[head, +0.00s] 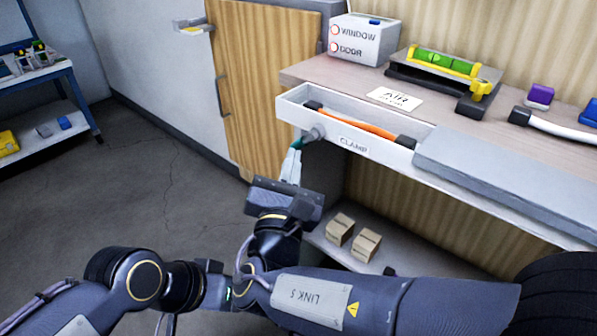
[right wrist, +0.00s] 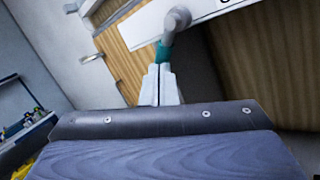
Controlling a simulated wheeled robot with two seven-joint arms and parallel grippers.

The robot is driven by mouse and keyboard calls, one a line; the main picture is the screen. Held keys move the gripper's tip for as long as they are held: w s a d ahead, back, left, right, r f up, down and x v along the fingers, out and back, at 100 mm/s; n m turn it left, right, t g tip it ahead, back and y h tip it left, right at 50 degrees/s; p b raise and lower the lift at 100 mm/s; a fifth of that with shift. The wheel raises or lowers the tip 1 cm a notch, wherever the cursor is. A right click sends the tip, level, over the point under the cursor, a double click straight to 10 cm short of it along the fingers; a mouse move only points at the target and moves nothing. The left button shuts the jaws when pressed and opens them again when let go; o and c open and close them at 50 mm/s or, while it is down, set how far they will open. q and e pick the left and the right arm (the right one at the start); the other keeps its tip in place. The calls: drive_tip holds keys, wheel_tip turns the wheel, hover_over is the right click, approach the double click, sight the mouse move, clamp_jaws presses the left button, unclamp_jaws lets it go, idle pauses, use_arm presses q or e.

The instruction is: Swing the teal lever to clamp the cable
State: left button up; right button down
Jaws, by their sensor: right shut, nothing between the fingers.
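The teal lever (head: 299,143) hangs down and slightly left from a grey pivot (head: 314,133) on the front of the white tray marked CLAMP (head: 353,145). An orange cable (head: 365,126) with dark ends lies along the tray. My right gripper (head: 291,163) points up at the lever from below, its pale fingers shut with nothing between them. In the right wrist view the fingertips (right wrist: 159,72) meet or overlap the lower end of the teal lever (right wrist: 164,54); I cannot tell whether they touch. My left gripper does not show.
A grey panel (head: 510,185) juts from the worktop right of the tray. Two small boxes (head: 353,238) sit on the shelf below. A wooden door (head: 248,80) stands at left. The floor (head: 130,190) there is clear.

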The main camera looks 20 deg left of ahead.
drive_tip(key=shift+w+a+r, duration=0.25)
drive_tip(key=shift+a+r, duration=0.05)
drive_tip(key=shift+a, duration=0.2)
drive_tip(key=shift+w+a+r, duration=0.2)
drive_tip(key=shift+a+r, duration=0.1)
drive_tip(key=shift+a, duration=0.15)
drive_tip(key=p+v, duration=0.2)
drive_tip(key=v, duration=0.5)
drive_tip(key=shift+s, duration=0.4)
